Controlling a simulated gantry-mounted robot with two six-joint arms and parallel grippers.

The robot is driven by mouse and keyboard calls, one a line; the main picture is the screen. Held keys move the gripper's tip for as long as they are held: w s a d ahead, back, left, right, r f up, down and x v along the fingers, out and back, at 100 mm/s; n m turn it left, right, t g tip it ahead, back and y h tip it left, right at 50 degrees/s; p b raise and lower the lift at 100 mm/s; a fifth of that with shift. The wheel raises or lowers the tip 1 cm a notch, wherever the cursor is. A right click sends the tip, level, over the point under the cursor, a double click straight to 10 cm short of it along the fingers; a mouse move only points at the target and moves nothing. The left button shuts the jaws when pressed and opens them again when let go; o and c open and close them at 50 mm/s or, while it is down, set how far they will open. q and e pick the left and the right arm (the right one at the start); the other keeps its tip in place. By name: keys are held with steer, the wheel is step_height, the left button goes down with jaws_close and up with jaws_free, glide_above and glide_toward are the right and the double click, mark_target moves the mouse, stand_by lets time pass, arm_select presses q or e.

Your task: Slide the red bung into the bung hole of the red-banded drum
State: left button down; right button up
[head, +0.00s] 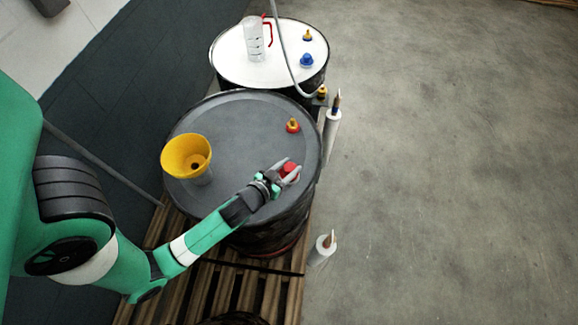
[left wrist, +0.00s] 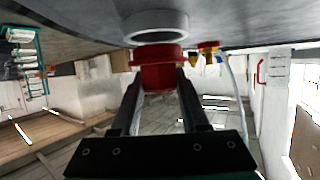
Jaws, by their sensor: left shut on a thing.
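The near drum (head: 240,112) has a dark grey lid, and a bit of red shows low on its side. My left gripper (head: 286,172) is over the lid's right front part, shut on the red bung (head: 290,169). In the left wrist view the red bung (left wrist: 158,72) sits between both fingers, its wide flange facing the lid. A pale grey ring (left wrist: 155,27), which looks like the bung hole's collar, is just beyond the flange. I cannot tell whether they touch. In the head view the gripper hides the hole. My right gripper is not in view.
A yellow funnel (head: 186,157) stands on the near lid's left, and a red-and-yellow fitting (head: 292,125) on its right. Behind is a white-topped drum (head: 235,68) with a clear jug (head: 254,42) and a blue fitting (head: 306,60). White posts (head: 322,249) stand right; the floor beyond is clear.

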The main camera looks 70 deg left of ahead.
arm_select(q)
steer(key=shift+f+b, duration=0.95)
steer(key=shift+f, duration=0.15)
steer(key=shift+c, duration=1.7)
jaws_free()
steer(key=b+v, duration=0.1)
steer(key=v, duration=0.9)
steer(key=shift+s+d+b, duration=0.1)
steer(key=shift+d+b, duration=0.2)
steer(key=shift+b, duration=0.1)
steer(key=shift+s+d+r, duration=0.15)
steer(key=shift+s+r, duration=0.25)
steer(key=shift+s, duration=0.1)
